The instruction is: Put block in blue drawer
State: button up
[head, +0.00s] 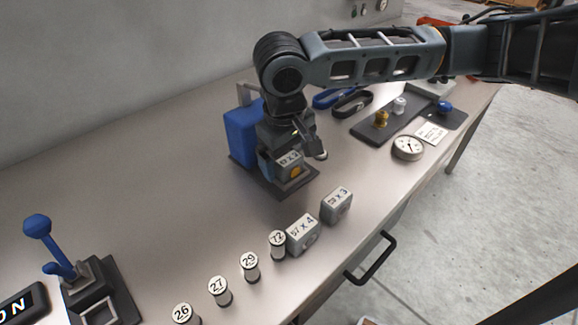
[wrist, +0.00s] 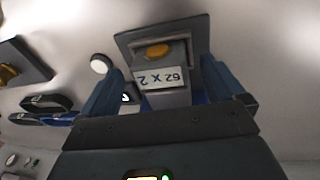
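A grey block (head: 290,164) labelled "62 x 2", with an orange spot, is at the dark plate (head: 267,186) in front of a blue upright box (head: 241,133). The block also shows in the wrist view (wrist: 163,77). My gripper (head: 293,150) is over it, fingers pointing down. In the wrist view my gripper's blue fingers (wrist: 160,72) stand on either side of the block, with a visible gap on each side. Two similar grey blocks stand nearby, one labelled "57 x 4" (head: 302,235) and one ending in "x 3" (head: 337,205).
Several numbered cylinders (head: 250,268) line the front of the table. A blue-handled lever (head: 38,228) is at the left. A round dial (head: 408,147) and a dark tray (head: 365,131) with knobs are at the right. A black handle (head: 371,258) sticks out below the front edge.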

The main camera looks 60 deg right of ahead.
jog(key=c, duration=1.5)
jog(key=shift+o, duration=0.2)
jog(key=shift+r, duration=0.2)
